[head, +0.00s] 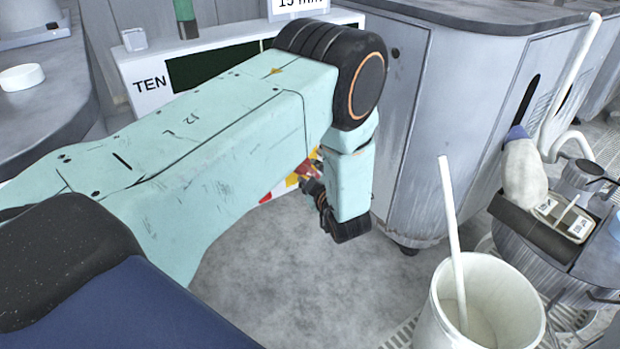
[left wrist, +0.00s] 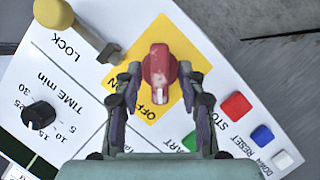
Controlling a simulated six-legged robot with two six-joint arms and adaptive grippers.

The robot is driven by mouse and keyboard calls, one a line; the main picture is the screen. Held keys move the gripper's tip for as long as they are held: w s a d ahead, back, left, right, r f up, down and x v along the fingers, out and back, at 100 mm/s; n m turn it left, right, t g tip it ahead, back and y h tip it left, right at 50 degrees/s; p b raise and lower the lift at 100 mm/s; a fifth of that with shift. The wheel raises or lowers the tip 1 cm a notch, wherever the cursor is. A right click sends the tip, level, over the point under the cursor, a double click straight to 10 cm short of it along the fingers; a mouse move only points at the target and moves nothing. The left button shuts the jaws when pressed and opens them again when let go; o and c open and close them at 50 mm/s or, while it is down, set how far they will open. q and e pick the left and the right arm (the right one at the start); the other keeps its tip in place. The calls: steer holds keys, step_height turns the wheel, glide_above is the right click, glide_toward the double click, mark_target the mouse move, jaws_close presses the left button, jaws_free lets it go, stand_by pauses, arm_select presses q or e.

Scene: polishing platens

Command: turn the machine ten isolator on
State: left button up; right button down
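The machine ten isolator is a red rotary knob (left wrist: 159,66) with a white pointer mark, on a yellow plate (left wrist: 188,50) lettered OFF and ON. In the left wrist view the pointer's lower end lies by this lettering; I cannot tell its exact setting. My left gripper (left wrist: 160,76) is open, one finger on each side of the knob, with a visible gap on both sides. The TEN sign (head: 150,83) stands behind my arm. My right gripper is not in view.
A yellow-headed lever (left wrist: 60,18) sits by the LOCK label. A black TIME dial (left wrist: 38,115) and red, blue, white and green buttons (left wrist: 235,106) share the panel. A grey cabinet (head: 455,110) and a white bucket with a stick (head: 490,290) stand to the right.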

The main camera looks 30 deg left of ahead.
arm_select(q)
steer(key=shift+w+a+f, duration=0.1)
steer(key=shift+w+a, duration=0.15)
steer(key=shift+a, duration=0.1)
steer(key=shift+c, duration=0.4)
jaws_close()
